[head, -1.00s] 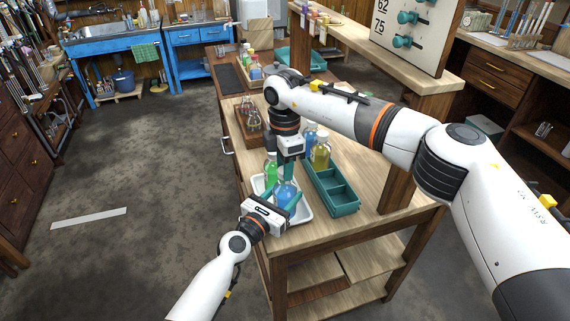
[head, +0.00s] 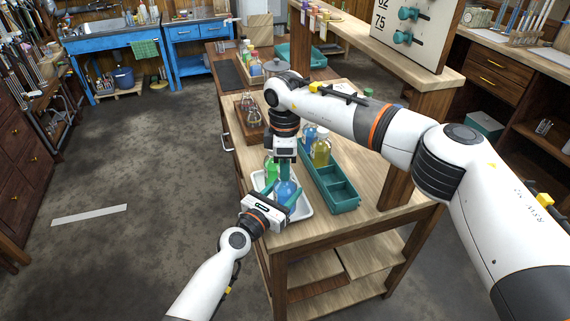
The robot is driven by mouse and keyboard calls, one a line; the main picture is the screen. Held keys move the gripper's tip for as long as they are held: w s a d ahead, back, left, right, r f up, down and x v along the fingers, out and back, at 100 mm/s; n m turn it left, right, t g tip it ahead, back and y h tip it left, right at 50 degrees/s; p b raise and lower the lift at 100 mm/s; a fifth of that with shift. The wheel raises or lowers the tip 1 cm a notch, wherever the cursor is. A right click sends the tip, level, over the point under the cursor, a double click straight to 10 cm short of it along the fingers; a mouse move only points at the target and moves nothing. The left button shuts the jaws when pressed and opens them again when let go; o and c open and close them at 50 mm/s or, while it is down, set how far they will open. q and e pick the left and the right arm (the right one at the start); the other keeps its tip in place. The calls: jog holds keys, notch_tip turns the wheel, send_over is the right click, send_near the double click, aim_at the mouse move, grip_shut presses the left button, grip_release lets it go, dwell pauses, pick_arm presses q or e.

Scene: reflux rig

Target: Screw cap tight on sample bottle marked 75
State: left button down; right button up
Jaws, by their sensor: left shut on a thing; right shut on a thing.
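A blue-filled sample bottle (head: 285,189) stands upright over the white tray (head: 302,211) at the bench's near end. My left gripper (head: 282,199) is shut around the bottle's body from the front. My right gripper (head: 285,176) points straight down from above and is shut at the bottle's top. The cap is hidden between its fingers, so its seating does not show. No marking on the bottle is readable. A green-filled bottle (head: 270,168) stands just behind and left, close to my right gripper.
A teal divided crate (head: 345,207) sits right of the tray, with yellow (head: 321,152) and blue bottles at its far end and empty near compartments. A wooden shelf post (head: 398,165) stands at right. Flasks (head: 250,112) stand farther back.

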jog(key=m, duration=0.5)
jog(key=o, duration=0.9)
jog(key=shift+o, duration=0.2)
jog(key=shift+r, duration=0.15)
notch_tip(320, 180, up, 4)
jog(key=shift+r, duration=0.15)
jog(key=shift+c, duration=0.4)
